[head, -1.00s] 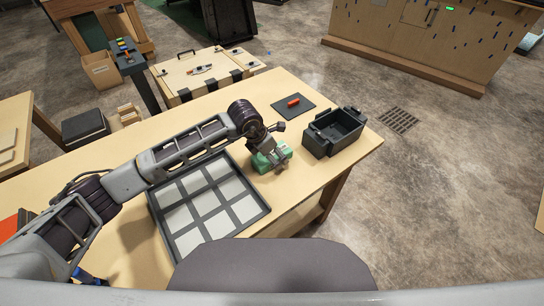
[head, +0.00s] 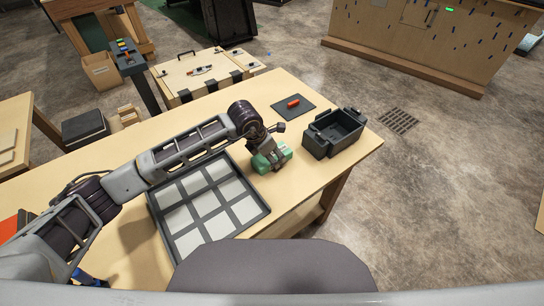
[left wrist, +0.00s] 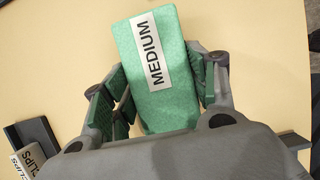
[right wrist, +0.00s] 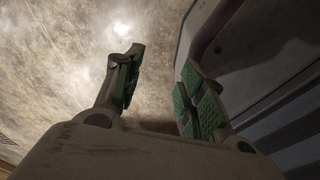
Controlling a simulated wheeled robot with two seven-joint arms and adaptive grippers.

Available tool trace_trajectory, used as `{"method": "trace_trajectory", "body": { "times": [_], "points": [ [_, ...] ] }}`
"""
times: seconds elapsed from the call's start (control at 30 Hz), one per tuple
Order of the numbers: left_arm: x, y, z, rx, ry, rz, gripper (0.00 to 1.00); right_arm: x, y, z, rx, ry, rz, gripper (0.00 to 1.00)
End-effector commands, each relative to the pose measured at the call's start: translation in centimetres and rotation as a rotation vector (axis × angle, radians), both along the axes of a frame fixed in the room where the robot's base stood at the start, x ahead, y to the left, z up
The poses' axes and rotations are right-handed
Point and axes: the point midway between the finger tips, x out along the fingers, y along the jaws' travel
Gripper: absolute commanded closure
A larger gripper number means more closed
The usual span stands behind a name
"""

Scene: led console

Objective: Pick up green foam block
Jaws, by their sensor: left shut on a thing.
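The green foam block (head: 262,163) is on the wooden table, between the grid tray and the black bin. In the left wrist view the block (left wrist: 165,90) carries a white label reading MEDIUM. My left gripper (head: 273,158) is at the block from above, shut on it. In the left wrist view its green-padded fingers (left wrist: 160,100) lie on either side of the block. I cannot tell whether the block is clear of the table. My right gripper (right wrist: 160,75) shows only in the right wrist view, open and empty, over the floor.
The grid tray (head: 242,222) with pale squares lies left of the block. The black bin (head: 318,151) stands to the right. Bare tabletop surrounds the block's front side.

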Motion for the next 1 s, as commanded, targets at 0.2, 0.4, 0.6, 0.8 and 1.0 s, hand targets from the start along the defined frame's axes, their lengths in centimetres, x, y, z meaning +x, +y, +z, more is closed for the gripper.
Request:
{"method": "trace_trajectory", "body": {
  "times": [0.2,0.4,0.6,0.8,1.0],
  "points": [
    [0.0,0.0,0.6,-0.001,-0.001,0.000,0.55,-0.9,1.0,-0.2,0.011,0.009,-0.003,0.60],
    [0.0,0.0,2.6,-0.001,-0.003,-0.001,0.55,-1.1,1.4,-0.4,0.014,0.011,-0.005,0.60],
    [0.1,0.0,5.6,0.000,-0.003,-0.001,0.55,-0.5,1.0,-0.7,0.010,0.005,-0.003,0.60],
    [0.1,0.0,8.3,-0.001,-0.002,-0.001,0.55,0.9,-0.7,-0.8,-0.008,-0.010,0.001,0.60],
    [0.0,0.0,9.8,0.000,-0.001,0.000,0.55,1.2,-1.1,-0.9,-0.011,-0.014,0.000,0.60]
  ]
}}
